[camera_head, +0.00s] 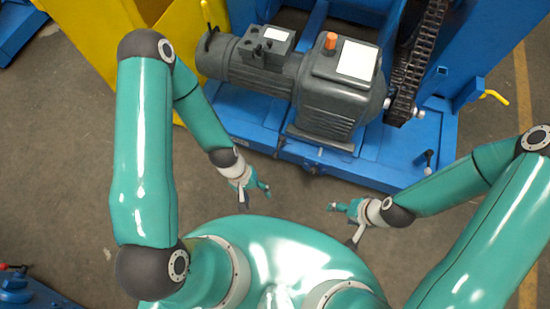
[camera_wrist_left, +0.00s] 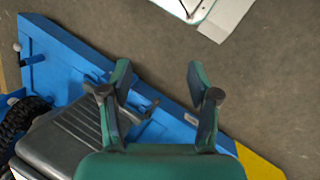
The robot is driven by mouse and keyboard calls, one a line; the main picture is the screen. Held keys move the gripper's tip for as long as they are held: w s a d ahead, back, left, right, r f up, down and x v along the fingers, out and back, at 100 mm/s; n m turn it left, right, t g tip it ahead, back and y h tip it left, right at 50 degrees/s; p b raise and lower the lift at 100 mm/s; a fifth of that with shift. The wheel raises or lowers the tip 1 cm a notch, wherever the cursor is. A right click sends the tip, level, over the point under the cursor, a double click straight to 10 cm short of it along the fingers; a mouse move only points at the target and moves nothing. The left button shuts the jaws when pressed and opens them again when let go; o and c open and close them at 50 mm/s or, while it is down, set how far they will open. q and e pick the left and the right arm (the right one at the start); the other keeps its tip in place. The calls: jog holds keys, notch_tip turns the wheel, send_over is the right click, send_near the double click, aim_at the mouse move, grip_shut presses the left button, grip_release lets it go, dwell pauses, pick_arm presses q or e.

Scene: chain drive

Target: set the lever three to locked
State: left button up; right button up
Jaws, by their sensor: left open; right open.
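Several levers are on the blue machine; I cannot tell which is lever three. A yellow-handled lever (camera_head: 495,97) sticks out at the right side. A lever with a dark grip (camera_head: 428,158) stands near the base's front right corner. A dark lever (camera_head: 210,40) and a yellow handle (camera_head: 206,13) are at the upper left by the motor. My left gripper (camera_head: 255,193) is open and empty in front of the base; its spread fingers (camera_wrist_left: 158,85) show in the left wrist view. My right gripper (camera_head: 342,224) is open and empty, apart from every lever.
The grey motor (camera_head: 340,95) with an orange cap sits on the blue base (camera_head: 250,125), with a chain (camera_head: 415,65) beside it. A yellow panel (camera_head: 110,30) stands at the upper left. Bare floor (camera_head: 300,200) lies between the base and me.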

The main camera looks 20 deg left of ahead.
pick_arm(q)
notch_tip(320, 180, down, 14)
jog(key=f+n+g+h+b, duration=0.1)
jog(key=n+g+h+b, duration=0.15)
jog(key=n+b, duration=0.3)
jog(key=n+t+h+b, duration=0.4)
jog(key=n+t+b, duration=1.15)
jog(key=t, duration=0.35)
send_near(275, 157)
jog(key=shift+n+g, duration=0.35)
jog(key=shift+n, duration=0.05)
jog(key=x, duration=0.3)
jog(key=b+x, duration=0.1)
jog(key=x, duration=0.3)
jog(key=f+x, duration=0.1)
jog(key=x, duration=0.2)
jog(key=shift+w+a+f, duration=0.1)
jog(key=shift+w+a, duration=0.05)
jog(key=shift+w, duration=0.35)
pick_arm(e)
notch_tip(275, 157, down, 25)
jog(key=shift+r, duration=0.15)
